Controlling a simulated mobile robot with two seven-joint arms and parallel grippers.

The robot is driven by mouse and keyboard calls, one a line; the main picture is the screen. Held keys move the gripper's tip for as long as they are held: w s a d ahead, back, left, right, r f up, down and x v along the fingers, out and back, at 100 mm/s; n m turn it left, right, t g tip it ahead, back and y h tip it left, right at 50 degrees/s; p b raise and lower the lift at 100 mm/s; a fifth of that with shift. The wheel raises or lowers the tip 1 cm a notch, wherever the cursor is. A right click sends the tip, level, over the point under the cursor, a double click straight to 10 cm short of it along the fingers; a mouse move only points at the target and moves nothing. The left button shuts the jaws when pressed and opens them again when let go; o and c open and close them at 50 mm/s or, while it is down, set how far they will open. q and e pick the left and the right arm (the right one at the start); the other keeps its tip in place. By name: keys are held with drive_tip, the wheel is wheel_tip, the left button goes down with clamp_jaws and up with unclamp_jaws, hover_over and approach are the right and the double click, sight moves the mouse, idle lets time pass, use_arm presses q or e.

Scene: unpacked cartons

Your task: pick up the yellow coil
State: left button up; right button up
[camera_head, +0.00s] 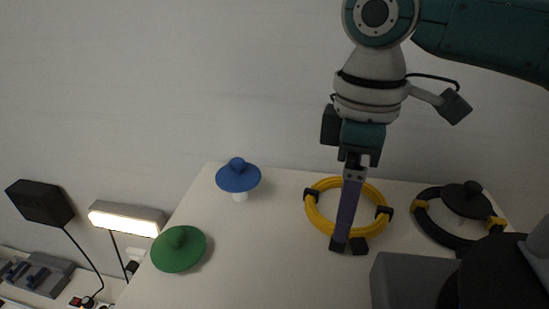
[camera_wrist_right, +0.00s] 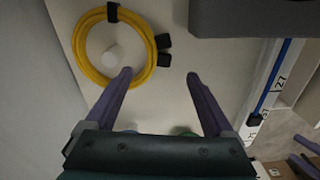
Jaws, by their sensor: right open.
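The yellow coil (camera_head: 312,213) lies on the pale tabletop, with black ties and black end blocks. It also shows at the upper left of the right wrist view (camera_wrist_right: 80,45). My right gripper (camera_head: 349,246) points down at it, its purple fingers hiding part of the ring in the head view. In the right wrist view my right gripper (camera_wrist_right: 159,75) is open and empty, with one fingertip over the lower right edge of the ring. I cannot tell whether it touches. Purple parts at the lower right edge of the wrist view look like my left gripper (camera_wrist_right: 303,152).
A black coil (camera_head: 428,222) with yellow ties lies to the right, around a dark-capped peg. A grey box (camera_head: 400,280) stands close in front. A blue-capped peg (camera_head: 238,178) and a green-capped peg (camera_head: 179,249) stand left. A white knob (camera_wrist_right: 111,57) shows inside the yellow ring.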

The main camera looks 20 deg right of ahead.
wheel_tip(320, 180, down, 6)
drive_tip(key=shift+w+r+b, duration=0.1)
drive_tip(key=shift+r+b, duration=0.05)
drive_tip(key=shift+b, duration=0.85)
drive_tip(key=c, duration=0.4)
clamp_jaws()
